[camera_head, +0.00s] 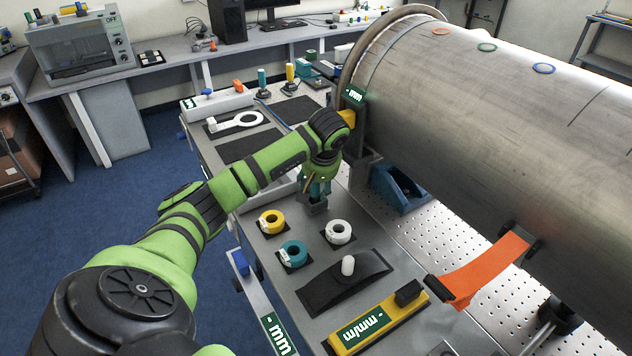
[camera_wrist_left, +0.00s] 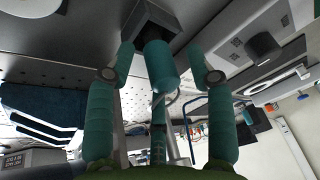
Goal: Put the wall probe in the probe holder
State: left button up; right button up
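My left gripper (camera_head: 315,192) points down over a small dark block on the bench, which I take to be the probe holder (camera_head: 314,209). In the left wrist view its two teal fingers (camera_wrist_left: 160,55) stand apart, with a visible gap on each side of a teal cylinder, seemingly the wall probe (camera_wrist_left: 161,70). The fingers do not appear to touch it. The probe's end is at the dark square holder (camera_wrist_left: 148,17); I cannot tell how deep it sits. In the head view the gripper mostly hides the probe. My right gripper is not in view.
Yellow (camera_head: 271,221), teal (camera_head: 293,253) and white (camera_head: 338,232) rings lie just in front of the holder. A large metal pipe (camera_head: 480,120) stands close on the right, with an orange strap (camera_head: 485,270). A white-handled magnifier-like ring (camera_head: 240,121) lies farther back.

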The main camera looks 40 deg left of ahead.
pick_arm(q)
jog(key=shift+d, duration=0.1)
jog(key=shift+r, duration=0.2)
jog(key=shift+s+d+r+b, duration=0.15)
jog(key=shift+r+b, duration=0.2)
jog(key=shift+b, duration=0.4)
jog(key=s+d+b, duration=0.1)
jog(key=s+d, duration=0.1)
jog(key=d, duration=0.1)
jog(key=s+d, duration=0.1)
jog(key=d, duration=0.2)
jog(key=s+d+b, duration=0.1)
jog(key=s+d, duration=0.1)
jog(key=d, duration=0.1)
jog(key=shift+s+d+r+b, duration=0.1)
jog(key=shift+s+d+b, duration=0.2)
jog(key=shift+d, duration=0.05)
jog(key=shift+s+d, duration=0.25)
jog(key=shift+d, duration=0.1)
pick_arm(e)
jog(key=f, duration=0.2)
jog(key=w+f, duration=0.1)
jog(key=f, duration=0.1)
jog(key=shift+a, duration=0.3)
